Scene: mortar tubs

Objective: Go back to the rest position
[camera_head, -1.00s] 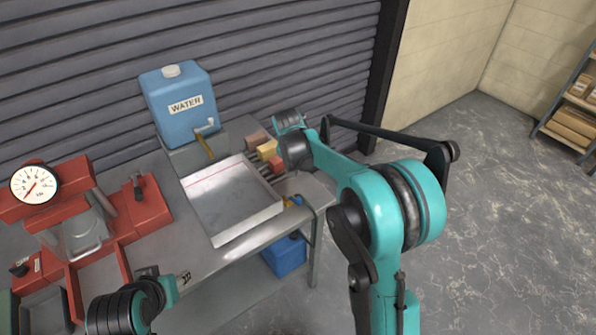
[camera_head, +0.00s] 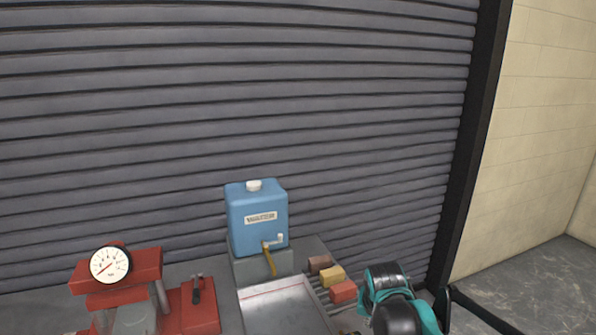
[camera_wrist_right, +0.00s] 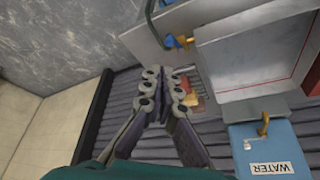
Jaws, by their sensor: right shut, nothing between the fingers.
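My right gripper (camera_wrist_right: 164,75) shows in the right wrist view with its fingers together and nothing between them. It is in front of the shutter and the bench edge in that picture, apart from the tray and the blocks. In the head view my right arm stands at the lower right, beside the coloured blocks, and its fingers are hard to make out. My left arm and gripper are not in view.
A blue water container (camera_head: 258,220) stands on a grey block behind a metal tray (camera_head: 283,306). Brown, yellow and red blocks (camera_head: 343,291) lie right of the tray. A red press with a dial gauge (camera_head: 110,265) is at left. A grey shutter (camera_head: 230,100) closes the back; floor (camera_head: 535,285) is open at right.

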